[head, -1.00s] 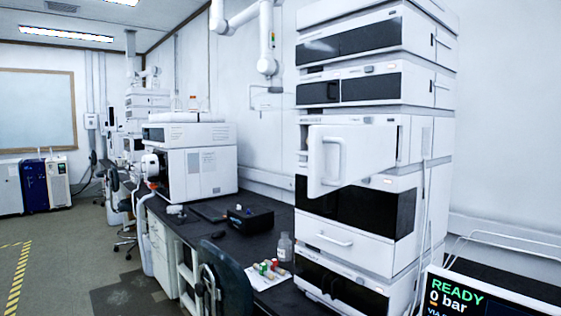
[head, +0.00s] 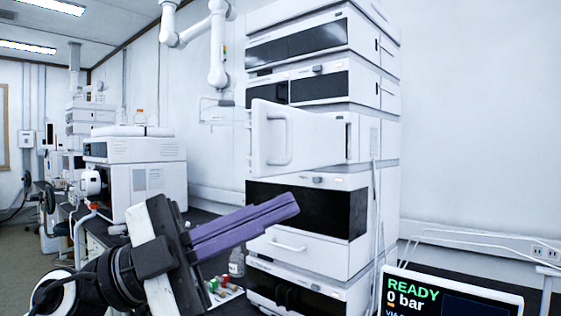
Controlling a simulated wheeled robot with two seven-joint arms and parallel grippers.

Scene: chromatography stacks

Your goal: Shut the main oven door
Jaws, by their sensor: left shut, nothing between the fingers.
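The main oven door (head: 318,140) is a white panel with an upright bar handle (head: 281,138), in the middle of the tall instrument stack in the head view. It stands open, swung out from the stack front, with its handle end at the left. My left gripper (head: 291,205) has purple fingers and reaches up from the lower left. Its fingers are closed together and empty. Their tips appear below the door, in front of the dark window of the module beneath; the depth gap is unclear. My right gripper is not in view.
The stack's other white modules (head: 305,240) rise above and below the door. A bottle (head: 237,263) and small coloured vials (head: 222,286) stand on the dark bench left of the stack. A READY screen (head: 450,295) is at lower right. Thin tubes run down the stack's right side.

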